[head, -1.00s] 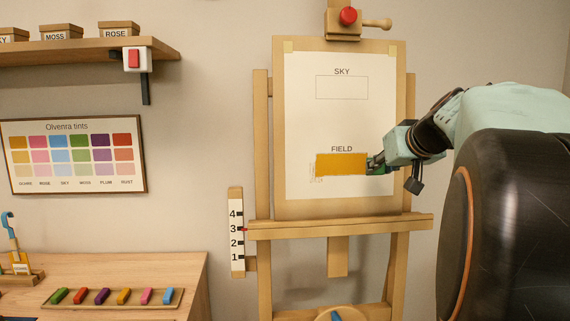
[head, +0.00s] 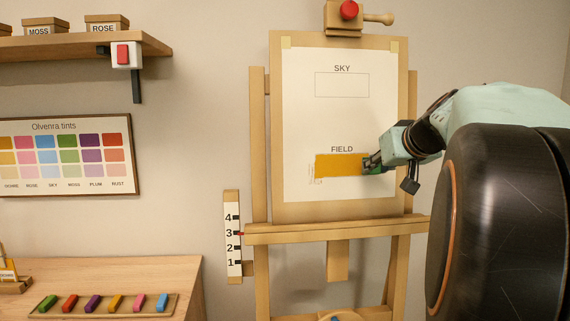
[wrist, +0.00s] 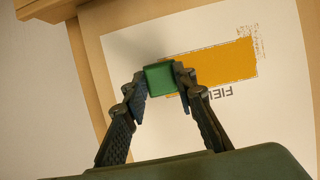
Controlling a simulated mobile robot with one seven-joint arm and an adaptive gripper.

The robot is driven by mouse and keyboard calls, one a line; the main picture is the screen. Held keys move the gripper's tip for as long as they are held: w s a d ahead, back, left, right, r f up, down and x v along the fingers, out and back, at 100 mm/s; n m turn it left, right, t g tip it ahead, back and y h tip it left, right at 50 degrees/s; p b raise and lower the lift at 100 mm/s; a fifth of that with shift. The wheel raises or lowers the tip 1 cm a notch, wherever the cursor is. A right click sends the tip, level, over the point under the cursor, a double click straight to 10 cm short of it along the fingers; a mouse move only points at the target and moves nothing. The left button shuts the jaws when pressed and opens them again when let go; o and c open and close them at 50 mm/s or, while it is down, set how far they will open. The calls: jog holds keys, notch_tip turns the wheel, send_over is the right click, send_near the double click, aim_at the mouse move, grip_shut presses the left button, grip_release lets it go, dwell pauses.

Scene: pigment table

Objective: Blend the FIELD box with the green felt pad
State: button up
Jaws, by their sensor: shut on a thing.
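The FIELD box (head: 338,166) on the easel's paper is filled with flat orange-yellow, with rough, faint marks past its left and lower edges. It also shows in the wrist view (wrist: 222,60), turned nearly upside down. My gripper (wrist: 162,78) is shut on the green felt pad (wrist: 160,77). In the head view my gripper (head: 372,163) is at the right end of the FIELD box, with the pad mostly hidden by the fingers. The pad overlaps the box's edge in the wrist view; I cannot tell whether it touches the paper.
The empty SKY box (head: 342,85) is above on the same paper. The easel (head: 335,232) has a ledge below and a red-knobbed clamp (head: 348,11) on top. A tray of coloured sticks (head: 104,305) lies on the table at left. A shelf (head: 75,44) holds labelled boxes.

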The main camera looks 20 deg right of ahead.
jog(key=shift+w+d+f, duration=0.1)
jog(key=shift+w+d, duration=0.1)
jog(key=shift+w, duration=0.6)
jog(key=shift+a, duration=0.1)
jog(key=shift+w+a, duration=0.2)
jog(key=shift+a, duration=1.1)
jog(key=shift+w+a+p, duration=0.15)
jog(key=shift+w+a, duration=0.1)
jog(key=shift+a, duration=0.65)
jog(key=shift+w+a+p, duration=0.1)
jog(key=shift+w+a, duration=0.2)
jog(key=shift+a, duration=0.55)
jog(key=shift+w+a+p, duration=0.15)
jog(key=shift+w+a, duration=0.1)
jog(key=shift+a, duration=0.65)
jog(key=shift+w+a+p, duration=0.2)
jog(key=shift+a+p, duration=0.15)
jog(key=shift+a, duration=0.45)
jog(key=shift+w+a+p, duration=0.15)
jog(key=shift+a+p, duration=0.25)
jog(key=shift+a, duration=0.35)
jog(key=shift+w+a+p, duration=0.2)
jog(key=shift+a+p, duration=0.15)
jog(key=shift+a, duration=0.75)
jog(key=shift+d, duration=0.1)
